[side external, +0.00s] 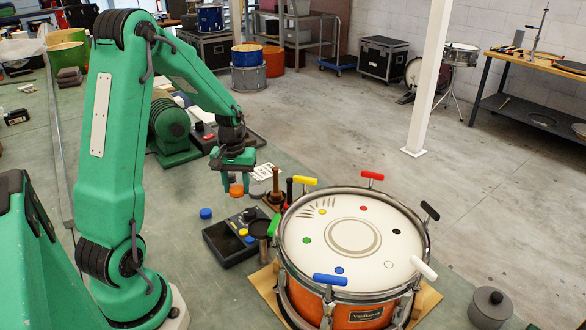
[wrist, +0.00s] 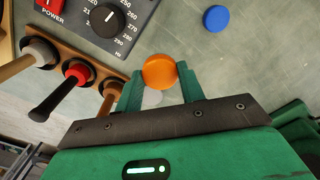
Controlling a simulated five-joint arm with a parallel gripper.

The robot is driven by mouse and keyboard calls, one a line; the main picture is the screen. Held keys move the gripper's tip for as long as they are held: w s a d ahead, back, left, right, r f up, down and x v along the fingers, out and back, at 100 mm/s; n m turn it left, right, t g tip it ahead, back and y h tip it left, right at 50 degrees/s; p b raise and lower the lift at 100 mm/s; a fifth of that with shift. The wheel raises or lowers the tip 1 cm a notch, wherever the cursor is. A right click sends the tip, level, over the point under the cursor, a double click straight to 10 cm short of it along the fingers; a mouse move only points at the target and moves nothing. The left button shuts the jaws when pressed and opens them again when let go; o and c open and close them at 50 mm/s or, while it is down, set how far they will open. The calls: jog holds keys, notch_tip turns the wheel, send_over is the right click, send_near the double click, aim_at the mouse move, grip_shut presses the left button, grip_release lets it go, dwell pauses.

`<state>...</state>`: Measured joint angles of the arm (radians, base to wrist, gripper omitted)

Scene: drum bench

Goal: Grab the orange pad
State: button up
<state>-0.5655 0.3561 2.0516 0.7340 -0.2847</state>
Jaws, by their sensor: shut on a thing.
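The orange pad (wrist: 159,71) is a small round disc between my gripper's two green fingers in the wrist view. My gripper (wrist: 161,88) is shut on it, with a finger on either side. I cannot tell whether the pad touches the bench.
A blue pad (side external: 205,213) lies on the bench nearby. A black box with a dial (wrist: 110,18) and a wooden rack of handled tools (wrist: 72,75) are close by. A drum (side external: 350,245) with coloured handles stands at the right.

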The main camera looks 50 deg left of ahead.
jog(key=d+r, duration=0.1)
jog(key=d, duration=0.1)
jog(key=d+r, duration=0.2)
jog(key=d, duration=0.1)
jog(key=d+r, duration=0.2)
jog(key=d, duration=0.1)
jog(key=shift+w+d, duration=0.15)
jog(key=shift+w, duration=0.25)
